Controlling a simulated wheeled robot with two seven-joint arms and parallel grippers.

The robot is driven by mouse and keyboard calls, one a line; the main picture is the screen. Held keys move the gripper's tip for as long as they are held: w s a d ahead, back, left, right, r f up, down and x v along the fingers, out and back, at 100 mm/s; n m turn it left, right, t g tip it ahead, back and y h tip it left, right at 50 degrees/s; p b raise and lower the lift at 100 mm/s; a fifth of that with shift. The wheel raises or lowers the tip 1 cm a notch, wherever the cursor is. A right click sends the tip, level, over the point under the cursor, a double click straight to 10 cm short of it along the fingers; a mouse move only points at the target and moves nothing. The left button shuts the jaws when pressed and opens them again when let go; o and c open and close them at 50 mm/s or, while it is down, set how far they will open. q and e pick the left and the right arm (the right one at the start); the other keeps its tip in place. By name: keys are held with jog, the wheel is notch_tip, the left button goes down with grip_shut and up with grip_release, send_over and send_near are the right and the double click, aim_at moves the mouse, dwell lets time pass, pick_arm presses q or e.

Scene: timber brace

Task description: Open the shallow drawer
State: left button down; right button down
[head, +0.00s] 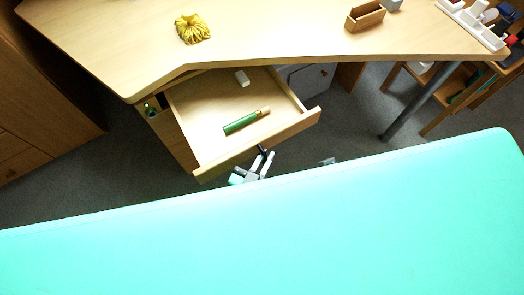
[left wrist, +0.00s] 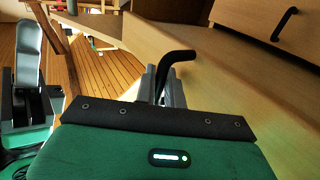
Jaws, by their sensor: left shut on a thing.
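The shallow drawer (head: 262,143) under the desk is pulled well out in the head view, so its inside shows. Its wooden front also fills the middle right of the left wrist view (left wrist: 225,75). My left gripper (head: 264,158) is at the front's outer face, shut on the black drawer handle (left wrist: 178,57). The gripper's fingers (left wrist: 163,84) show around the handle in the left wrist view. A small grey piece, apparently my right gripper (head: 328,162), peeks over my turquoise body; its fingers cannot be made out.
On the desk (head: 120,45) are a yellow bundle (head: 192,28) and a wooden box (head: 365,16). A grey desk leg (head: 413,105) stands at right. A lower black handle (left wrist: 284,24) is nearby.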

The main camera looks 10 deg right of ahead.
dwell(0.3)
pick_arm(q)
jog(key=c, duration=1.9)
grip_release()
